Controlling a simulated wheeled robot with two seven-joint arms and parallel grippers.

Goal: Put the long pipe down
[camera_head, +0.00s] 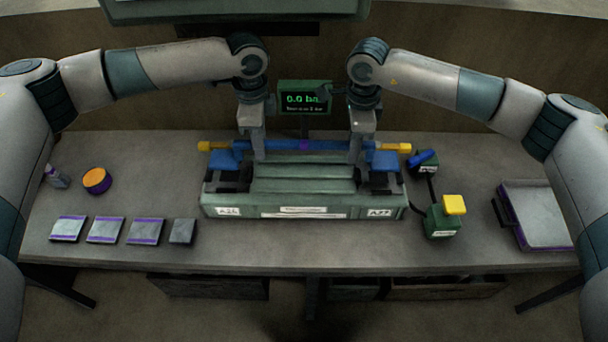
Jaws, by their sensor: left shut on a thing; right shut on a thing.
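The long pipe (285,145) is blue with a purple band at its middle and yellow ends. I cannot tell whether the pipe touches the fixture. My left gripper (258,155) points down and is shut on the pipe left of the purple band. My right gripper (355,155) points down and is shut on the pipe right of the band. The fingers hide small parts of the pipe.
A display reading 0.0 (304,98) stands behind the fixture. Right are a green box with a yellow button (442,220), a blue-topped part (424,162) and a tray (536,243). Left are several flat blocks (106,229), an orange-topped can (97,181) and a small bottle (57,178).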

